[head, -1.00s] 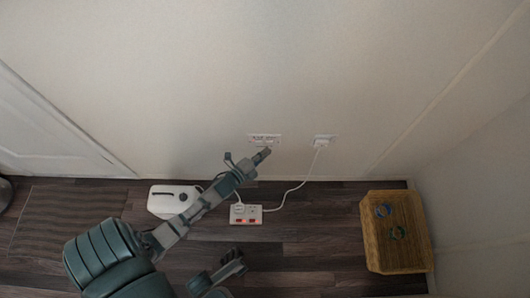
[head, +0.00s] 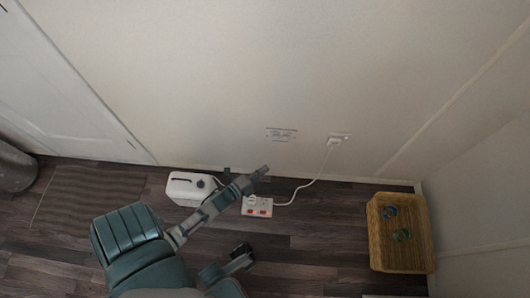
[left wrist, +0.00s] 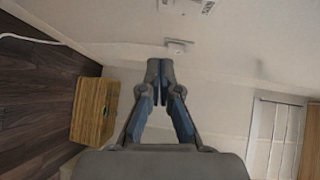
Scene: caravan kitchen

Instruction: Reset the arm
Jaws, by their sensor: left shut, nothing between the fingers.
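My left gripper (head: 262,170) reaches up from the lower left toward the foot of the wall, in front of the white power strip (head: 257,206) and below the wall socket plate (head: 281,134). It is shut and empty. In the left wrist view the left fingertips (left wrist: 159,67) meet with nothing between them. My right gripper (head: 241,257) appears low in the head view, over the floor; it is small and dark, and its jaws cannot be made out.
A white container (head: 188,188) stands by the wall near my left arm. A white plug (head: 338,139) sits in a second socket, its cable running to the strip. Floor between strip and box is clear.

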